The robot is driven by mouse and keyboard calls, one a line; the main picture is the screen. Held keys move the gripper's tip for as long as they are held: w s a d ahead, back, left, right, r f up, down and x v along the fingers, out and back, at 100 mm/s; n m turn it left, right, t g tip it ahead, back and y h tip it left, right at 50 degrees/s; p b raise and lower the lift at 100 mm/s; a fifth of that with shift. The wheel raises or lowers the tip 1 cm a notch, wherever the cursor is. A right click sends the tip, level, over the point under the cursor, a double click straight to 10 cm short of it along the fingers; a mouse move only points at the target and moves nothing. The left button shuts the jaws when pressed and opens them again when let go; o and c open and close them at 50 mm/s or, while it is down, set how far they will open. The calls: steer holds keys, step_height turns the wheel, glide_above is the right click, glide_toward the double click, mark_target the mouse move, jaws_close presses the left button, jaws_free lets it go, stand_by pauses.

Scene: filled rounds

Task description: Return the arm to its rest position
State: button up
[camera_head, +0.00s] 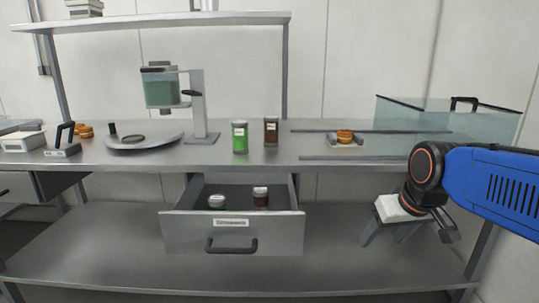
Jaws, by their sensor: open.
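My arm reaches in from the right edge, blue with a dark, orange-ringed joint. My gripper (385,238) hangs at its end in front of the right part of the workbench (330,160), below the level of its top. Its grey fingers are spread apart under a white hand part. I see nothing between them, and the gripper touches neither the bench nor the drawer.
An open drawer (180,230) sticks out under the bench with two jars inside. On top stand a green jar (240,138), a brown jar (271,131), a dispenser (160,90), a round plate (145,141), a small filled round (345,136) and a glass case (400,118).

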steer(key=s+d+f, duration=0.1)
steer(key=s+f, duration=0.3)
steer(key=s, duration=0.3)
steer(key=s+d+f+m, duration=0.1)
steer(key=s+f, duration=0.3)
steer(key=s, duration=0.3)
steer(key=shift+h, duration=0.3)
steer(key=shift+s, duration=0.1)
